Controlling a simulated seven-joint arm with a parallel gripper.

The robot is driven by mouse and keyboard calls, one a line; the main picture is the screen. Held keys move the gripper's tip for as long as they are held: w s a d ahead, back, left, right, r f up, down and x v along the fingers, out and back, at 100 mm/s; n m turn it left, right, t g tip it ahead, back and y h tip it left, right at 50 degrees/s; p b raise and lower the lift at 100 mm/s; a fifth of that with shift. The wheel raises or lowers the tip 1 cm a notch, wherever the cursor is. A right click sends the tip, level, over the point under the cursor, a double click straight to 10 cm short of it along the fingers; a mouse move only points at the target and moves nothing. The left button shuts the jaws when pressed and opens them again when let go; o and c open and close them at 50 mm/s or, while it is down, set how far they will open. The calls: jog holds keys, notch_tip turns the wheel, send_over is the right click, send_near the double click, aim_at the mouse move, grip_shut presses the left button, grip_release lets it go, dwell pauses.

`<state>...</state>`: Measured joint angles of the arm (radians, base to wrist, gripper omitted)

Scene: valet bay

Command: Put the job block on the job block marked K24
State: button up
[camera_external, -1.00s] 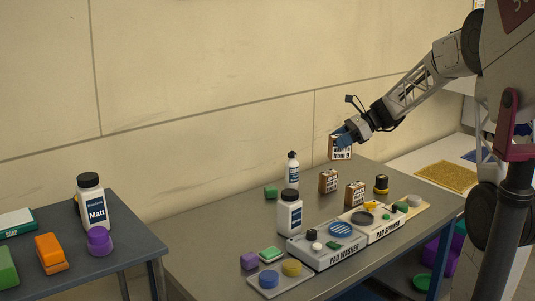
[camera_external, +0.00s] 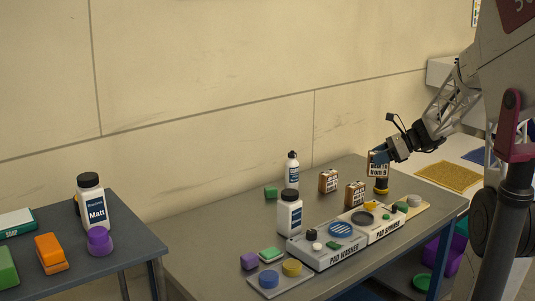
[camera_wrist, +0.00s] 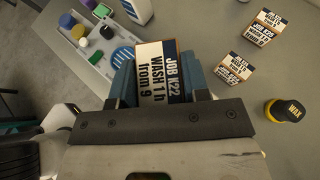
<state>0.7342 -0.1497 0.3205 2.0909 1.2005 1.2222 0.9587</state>
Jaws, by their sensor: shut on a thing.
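My gripper (camera_external: 385,153) is shut on a job block (camera_external: 377,164) with an orange, white and dark label. In the wrist view the held block (camera_wrist: 158,72) reads "JOB K22 WASH 1 h from 9" and sits between the blue fingers (camera_wrist: 160,82). Two similar blocks stand apart on the table: a back one (camera_external: 328,181) and a front one (camera_external: 355,194). Both also show in the wrist view, at the upper right (camera_wrist: 264,27) and just below that (camera_wrist: 235,69). Their labels are too small to tell which is K24. The held block is in the air, clear of both.
A black-and-yellow wax pot (camera_external: 381,187) stands right of the blocks, below the held one in the picture. The pad washer (camera_external: 335,258) and pad spinner (camera_external: 386,232) line the front. White bottles (camera_external: 289,215) (camera_external: 292,172) stand left. Bare tabletop (camera_external: 235,225) lies further left.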

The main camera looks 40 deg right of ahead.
aim_at(377, 172)
notch_tip(377, 172, down, 6)
jog(key=shift+r, duration=0.15)
jog(key=shift+w, duration=0.1)
jog(key=w+d, duration=0.3)
jog(key=w, duration=0.4)
jog(key=w+d+f, duration=0.1)
jog(key=w+d, duration=0.3)
jog(key=w, duration=0.3)
jog(key=shift+w+f, duration=0.15)
jog(key=shift+f, duration=0.1)
jog(key=shift+f, duration=0.1)
dwell(0.4)
jog(key=shift+f, duration=1.65)
jog(key=shift+f, duration=0.15)
